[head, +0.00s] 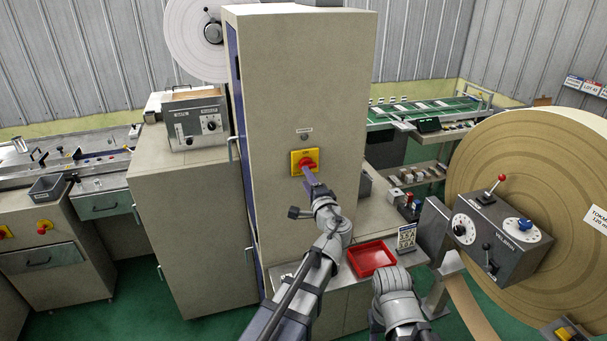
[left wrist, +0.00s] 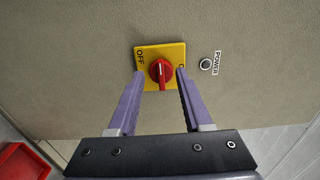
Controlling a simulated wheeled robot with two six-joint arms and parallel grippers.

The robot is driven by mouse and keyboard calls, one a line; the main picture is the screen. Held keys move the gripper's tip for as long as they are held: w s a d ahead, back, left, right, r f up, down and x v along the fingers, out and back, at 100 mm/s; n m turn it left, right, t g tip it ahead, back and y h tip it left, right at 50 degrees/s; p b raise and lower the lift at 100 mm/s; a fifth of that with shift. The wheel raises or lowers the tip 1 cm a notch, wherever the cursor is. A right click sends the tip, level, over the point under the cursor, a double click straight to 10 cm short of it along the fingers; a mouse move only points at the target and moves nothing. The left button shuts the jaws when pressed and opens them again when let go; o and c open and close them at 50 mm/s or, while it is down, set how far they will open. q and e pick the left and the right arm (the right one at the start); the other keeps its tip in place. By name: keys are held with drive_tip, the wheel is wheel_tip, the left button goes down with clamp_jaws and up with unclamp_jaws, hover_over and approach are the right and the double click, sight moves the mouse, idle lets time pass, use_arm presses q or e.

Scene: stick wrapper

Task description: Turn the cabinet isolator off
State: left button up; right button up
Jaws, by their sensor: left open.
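The cabinet isolator is a red rotary knob (head: 308,163) on a yellow plate (head: 297,155), mounted on the front of the tall beige cabinet (head: 300,80). In the left wrist view the red knob (left wrist: 161,72) shows a white mark, and the yellow plate (left wrist: 146,84) reads OFF at its upper left. The lettering on its right is mostly hidden by a finger. My left gripper (head: 307,171) is open in front of the plate. In the left wrist view its purple fingers (left wrist: 160,76) stand on either side of the knob, with gaps visible. My right arm shows low in the head view, without its gripper.
A round grey POWER fitting (left wrist: 206,65) sits beside the plate. Below the isolator, a red tray (head: 371,258) rests on a low bench. A grey control box (head: 503,235) and a large paper roll (head: 560,180) stand at right.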

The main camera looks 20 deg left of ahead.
use_arm(q)
drive_tip(key=shift+v, duration=1.05)
drive_tip(key=s+d+f+n+g+h+b, duration=0.1)
drive_tip(key=s+f+n+g+b, duration=0.2)
drive_tip(key=s+f, duration=0.45)
drive_tip(key=s+d+f+n+g+h+b, duration=0.1)
drive_tip(key=s+f+n+g+b, duration=0.25)
drive_tip(key=f, duration=0.75)
drive_tip(key=s+d+f+g+h, duration=0.3)
drive_tip(key=s+d+f+g, duration=0.1)
drive_tip(key=s, duration=0.4)
drive_tip(key=s+d+f+g+h+b, duration=0.1)
drive_tip(key=s+d+f+g+h, duration=0.2)
drive_tip(key=s+d+f, duration=0.4)
drive_tip(key=shift+s+d+f+n+g+h, duration=0.2)
drive_tip(key=shift+s+d+n+g+h, duration=0.3)
drive_tip(key=shift+s+g, duration=0.5)
